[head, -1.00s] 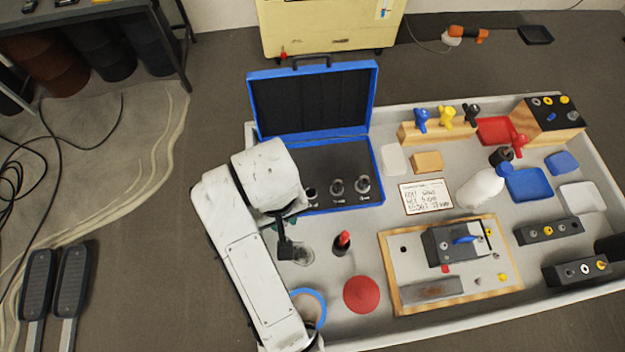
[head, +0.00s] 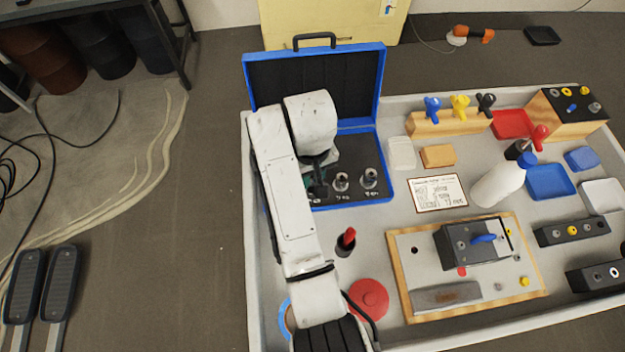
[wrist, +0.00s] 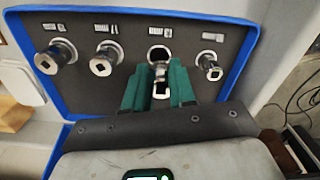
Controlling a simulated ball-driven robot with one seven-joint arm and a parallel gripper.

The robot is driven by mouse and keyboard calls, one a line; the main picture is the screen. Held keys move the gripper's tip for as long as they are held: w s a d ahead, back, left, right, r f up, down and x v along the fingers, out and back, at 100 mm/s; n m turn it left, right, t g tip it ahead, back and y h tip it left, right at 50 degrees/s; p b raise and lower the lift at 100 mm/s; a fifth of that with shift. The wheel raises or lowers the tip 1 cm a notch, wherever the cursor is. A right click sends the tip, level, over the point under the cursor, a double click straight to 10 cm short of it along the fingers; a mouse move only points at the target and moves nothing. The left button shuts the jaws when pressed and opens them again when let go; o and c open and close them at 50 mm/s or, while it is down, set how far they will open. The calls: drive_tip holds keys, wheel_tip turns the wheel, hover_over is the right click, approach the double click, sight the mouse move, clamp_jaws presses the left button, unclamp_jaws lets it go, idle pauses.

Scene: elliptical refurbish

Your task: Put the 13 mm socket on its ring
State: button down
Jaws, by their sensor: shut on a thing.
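The open blue case (head: 375,198) has a dark panel with labels and a row of metal sockets. In the wrist view, two sockets (wrist: 55,57) (wrist: 103,62) stand to the left of my gripper and a smaller one (wrist: 210,68) to the right. My gripper (wrist: 158,92) has its green fingers shut on a metal socket (wrist: 160,88). It is at the third position of the row, in front of the ring (wrist: 159,54) there. Whether the socket is seated or just above the ring, I cannot tell. The label sizes are too blurred to read. In the head view my gripper (head: 315,182) is partly hidden.
A dark holder with a red top (head: 346,240) and a red disc (head: 368,298) are near my arm. A wooden-framed board (head: 405,290) with a dark block, a white bottle (head: 497,186) and a written card (head: 440,192) lie right. The case lid stands open behind.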

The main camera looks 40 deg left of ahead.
drive_tip(key=shift+w+f, duration=0.15)
drive_tip(key=shift+f, duration=1.6)
drive_tip(key=shift+f, duration=0.1)
drive_tip(key=c, duration=0.9)
unclamp_jaws()
drive_tip(key=shift+c, duration=0.2)
wheel_tip(320, 180, up, 12)
drive_tip(key=shift+r, duration=0.15)
